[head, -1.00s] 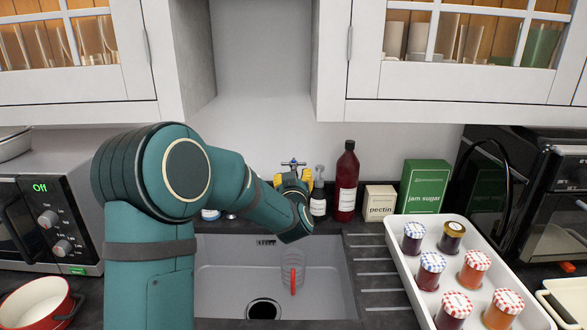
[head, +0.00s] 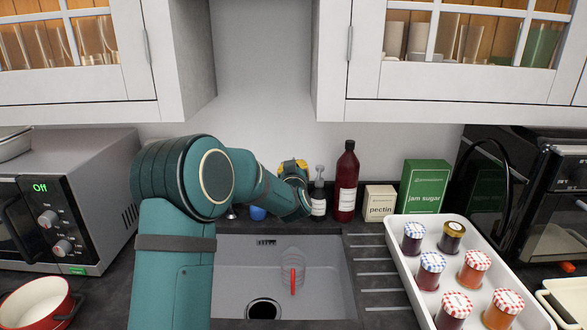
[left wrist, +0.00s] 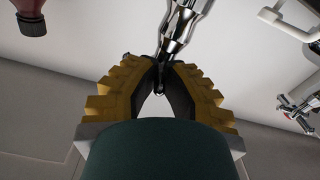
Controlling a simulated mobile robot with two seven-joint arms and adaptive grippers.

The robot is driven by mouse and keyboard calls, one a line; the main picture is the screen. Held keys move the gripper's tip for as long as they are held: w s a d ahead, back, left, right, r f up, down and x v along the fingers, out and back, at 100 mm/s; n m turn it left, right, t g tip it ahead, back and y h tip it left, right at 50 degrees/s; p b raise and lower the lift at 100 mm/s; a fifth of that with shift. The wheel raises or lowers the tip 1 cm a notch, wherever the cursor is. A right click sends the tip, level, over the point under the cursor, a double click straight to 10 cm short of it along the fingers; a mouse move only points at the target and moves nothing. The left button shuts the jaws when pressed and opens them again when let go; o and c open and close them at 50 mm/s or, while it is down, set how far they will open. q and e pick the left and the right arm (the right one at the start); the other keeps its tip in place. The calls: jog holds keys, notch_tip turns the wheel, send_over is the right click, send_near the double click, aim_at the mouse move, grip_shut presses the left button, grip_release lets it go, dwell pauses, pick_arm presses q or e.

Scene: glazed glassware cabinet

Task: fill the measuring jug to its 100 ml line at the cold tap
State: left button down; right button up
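The clear measuring jug (head: 293,257) with a red handle (head: 293,280) is in the sink (head: 335,290), right of the drain; its measuring lines and any water are too small to tell. My left gripper (head: 293,166) is at the back of the sink and hides the tap in the head view. In the left wrist view, chrome tap metal (left wrist: 182,25) runs down to the gripper's fingertips (left wrist: 160,68), which close together around it. Whether this is the cold tap's handle is unclear. No water stream shows. My right gripper is out of view.
A soap bottle (head: 319,195) and a dark red bottle (head: 346,182) stand just right of my left gripper. A blue item (head: 258,213) lies left of it. A white tray (head: 400,262) of jars is on the right, a microwave (head: 75,205) on the left.

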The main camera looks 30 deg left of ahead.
pick_arm(q)
jog(key=shift+r, duration=0.1)
jog(key=shift+d+r+y, duration=0.1)
jog(key=shift+y, duration=0.2)
jog(key=shift+n+g+y+p, duration=0.55)
jog(key=shift+n+g+y, duration=0.05)
jog(key=c, duration=0.9)
grip_release()
jog(key=shift+w, duration=0.1)
jog(key=shift+o, duration=0.2)
jog(key=v, duration=1.2)
